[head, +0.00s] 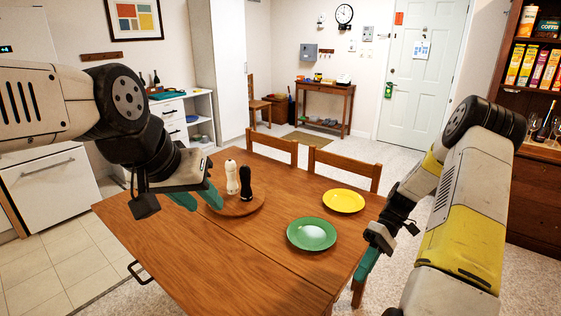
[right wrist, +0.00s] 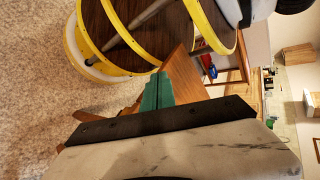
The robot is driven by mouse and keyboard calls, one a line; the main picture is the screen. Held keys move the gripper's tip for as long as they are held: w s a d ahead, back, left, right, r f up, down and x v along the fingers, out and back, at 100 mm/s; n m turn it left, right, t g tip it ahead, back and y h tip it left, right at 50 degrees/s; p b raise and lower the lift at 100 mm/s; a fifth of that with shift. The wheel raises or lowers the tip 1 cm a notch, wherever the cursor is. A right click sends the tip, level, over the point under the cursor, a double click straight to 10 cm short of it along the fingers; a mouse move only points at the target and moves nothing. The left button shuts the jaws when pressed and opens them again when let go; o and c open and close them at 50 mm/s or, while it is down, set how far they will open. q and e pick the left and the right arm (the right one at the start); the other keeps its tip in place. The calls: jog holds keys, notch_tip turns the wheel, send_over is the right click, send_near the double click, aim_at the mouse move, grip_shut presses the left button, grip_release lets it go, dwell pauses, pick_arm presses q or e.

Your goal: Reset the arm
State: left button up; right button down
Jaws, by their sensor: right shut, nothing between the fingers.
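My left gripper (head: 205,198) comes in from the left, pointing down and right. Its two teal fingers look apart and hold nothing; it shows in front of the round wooden board near the table's far left part. My right gripper (head: 366,264) hangs low at the table's right edge, and its teal fingers also show in the right wrist view (right wrist: 157,92). They are pressed together with nothing between them. The right arm is bent, its forearm reaching down and to the left.
The wooden table (head: 215,255) carries a green plate (head: 311,234), a yellow plate (head: 344,201) and a round board (head: 245,208) with a white mill (head: 232,178) and a black mill (head: 246,183). Chairs (head: 345,168) stand behind. A cereal hutch (head: 538,90) is at right.

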notch_tip(320, 180, up, 10)
jog(key=a+m+t+h, duration=0.1)
jog(key=t+h, duration=0.2)
jog(key=s+a+r+m+t, duration=0.1)
jog(key=s+a+r+t, duration=0.1)
jog(key=r, duration=0.4)
jog(key=s+a+r+m+t+h, duration=0.1)
jog(key=s+a+r+m+t, duration=0.1)
jog(key=s+r+t, duration=0.2)
jog(key=s+a+r+m+t+h, duration=0.1)
jog(key=s+a+r+t, duration=0.1)
jog(key=r+t, duration=0.3)
notch_tip(320, 180, up, 5)
jog(key=shift+s+a+f, duration=0.15)
jog(key=shift+s+a, duration=0.25)
jog(key=shift+s, duration=0.35)
